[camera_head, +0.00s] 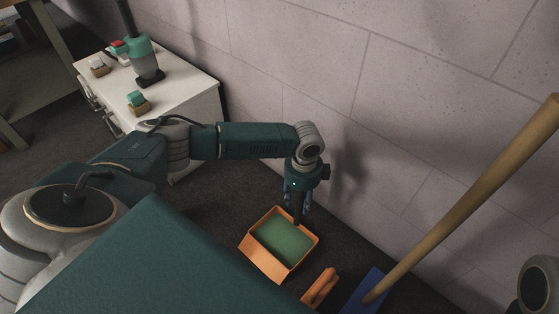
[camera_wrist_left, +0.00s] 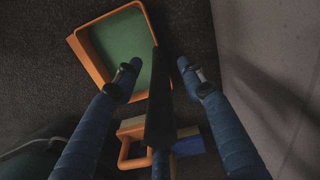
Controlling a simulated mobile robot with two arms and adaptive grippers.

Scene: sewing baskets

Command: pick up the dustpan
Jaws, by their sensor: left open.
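The dustpan is an orange-rimmed tray with a green inside; its orange front wall (camera_head: 262,262) shows in the head view, on the dark floor near the wall. My left gripper (camera_head: 298,204) points down over the pan's far edge, fingers apart. In the left wrist view the left gripper (camera_wrist_left: 158,64) has a dark upright bar (camera_wrist_left: 158,105) between its blue fingers, apart from both. The bar looks like the dustpan's handle, but its join is not clear. My right gripper is not in view.
An orange loop-shaped piece (camera_head: 319,287) lies close to the pan. A blue broom head (camera_head: 364,291) with a long wooden handle (camera_head: 470,195) stands at the right. The pale block wall (camera_head: 330,90) is close behind. A white cabinet (camera_head: 190,85) holds small items at the left.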

